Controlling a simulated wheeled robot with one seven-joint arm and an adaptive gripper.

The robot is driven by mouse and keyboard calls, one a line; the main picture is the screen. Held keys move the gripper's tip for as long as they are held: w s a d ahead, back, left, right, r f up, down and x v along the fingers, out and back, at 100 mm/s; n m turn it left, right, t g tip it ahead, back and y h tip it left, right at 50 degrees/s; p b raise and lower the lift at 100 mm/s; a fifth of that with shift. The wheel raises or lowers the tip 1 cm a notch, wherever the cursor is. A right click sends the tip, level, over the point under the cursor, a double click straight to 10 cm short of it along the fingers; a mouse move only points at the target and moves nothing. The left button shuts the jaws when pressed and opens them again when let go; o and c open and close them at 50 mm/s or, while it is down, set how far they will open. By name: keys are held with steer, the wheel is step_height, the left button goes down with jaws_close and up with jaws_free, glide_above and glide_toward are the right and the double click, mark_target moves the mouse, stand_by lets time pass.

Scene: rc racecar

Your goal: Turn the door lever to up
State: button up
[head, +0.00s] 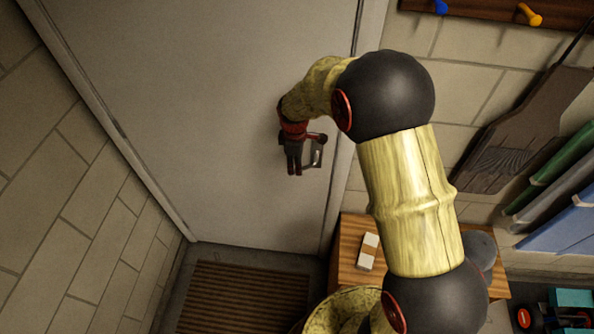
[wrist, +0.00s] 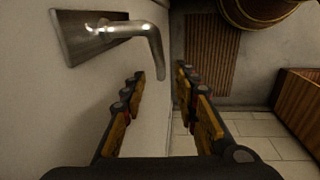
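The door lever (head: 317,155) is a metal handle at the right side of the pale door (head: 200,80). In the wrist view the lever (wrist: 120,29) stands at upper left, its plate on the door. Its arm runs right and bends, with the end pointing down in the picture. My gripper (head: 294,172) is just left of the lever in the head view, pointing down along the door. In the wrist view my gripper (wrist: 160,74) is open, with a gap between its fingers. The lever's end shows at that gap; I cannot tell whether it touches a finger.
A slatted mat (head: 245,298) lies on the floor below the door. A wooden table (head: 348,262) with a small white block (head: 368,251) stands right of the door. A peg rack (head: 485,10) hangs at upper right. A brick wall (head: 80,190) closes the left side.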

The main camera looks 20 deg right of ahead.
steer(key=shift+w+d+f, duration=0.1)
steer(key=shift+w+f, duration=0.1)
steer(key=shift+f, duration=1.15)
steer(key=shift+w+f, duration=0.15)
steer(key=shift+f, duration=1.2)
steer(key=c, duration=0.3)
steer(key=c, duration=0.4)
jaws_close()
